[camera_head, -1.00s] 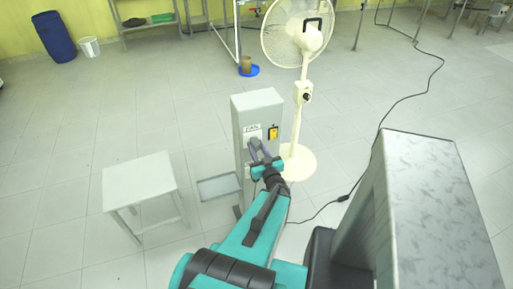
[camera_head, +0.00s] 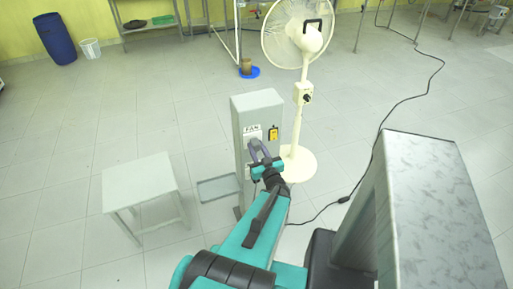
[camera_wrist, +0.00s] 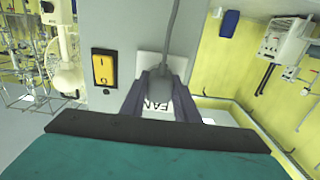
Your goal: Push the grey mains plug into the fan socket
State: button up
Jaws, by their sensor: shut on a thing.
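The grey mains plug (camera_wrist: 158,76), with its cord running up, sits between the two fingers of my gripper (camera_wrist: 160,92) in the wrist view. My gripper is shut on it. The plug is in front of a white socket plate (camera_wrist: 181,64) on the grey post. The fingers and plug hide the socket holes, so I cannot tell how deep the plug sits. In the head view my gripper (camera_head: 259,152) is at the face of the grey post (camera_head: 257,104), just below the "FAN" label (camera_head: 252,131).
A yellow switch (camera_head: 273,133) is on the post, close beside the gripper; it also shows in the wrist view (camera_wrist: 103,68). A cream pedestal fan (camera_head: 304,92) stands behind. A small white table (camera_head: 140,178) and a low tray (camera_head: 218,188) are to the left. A black cable (camera_head: 392,108) crosses the floor.

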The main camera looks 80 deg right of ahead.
jog(key=shift+w+d+r, duration=0.2)
jog(key=shift+d+r, duration=0.1)
jog(key=shift+d, duration=0.05)
grip_shut()
jog(key=o, duration=1.2)
grip_release()
jog(key=shift+f, duration=0.1)
jog(key=shift+o, duration=0.2)
jog(key=shift+f, duration=0.1)
jog(key=shift+s+f, duration=0.1)
jog(key=shift+a, duration=0.1)
jog(key=shift+s+a, duration=0.1)
jog(key=shift+p+v, duration=0.95)
jog(key=shift+p, duration=0.1)
jog(key=p+v, duration=0.5)
jog(key=v, duration=0.1)
jog(key=shift+s+a, duration=0.25)
jog(key=shift+a, duration=0.05)
dwell(0.8)
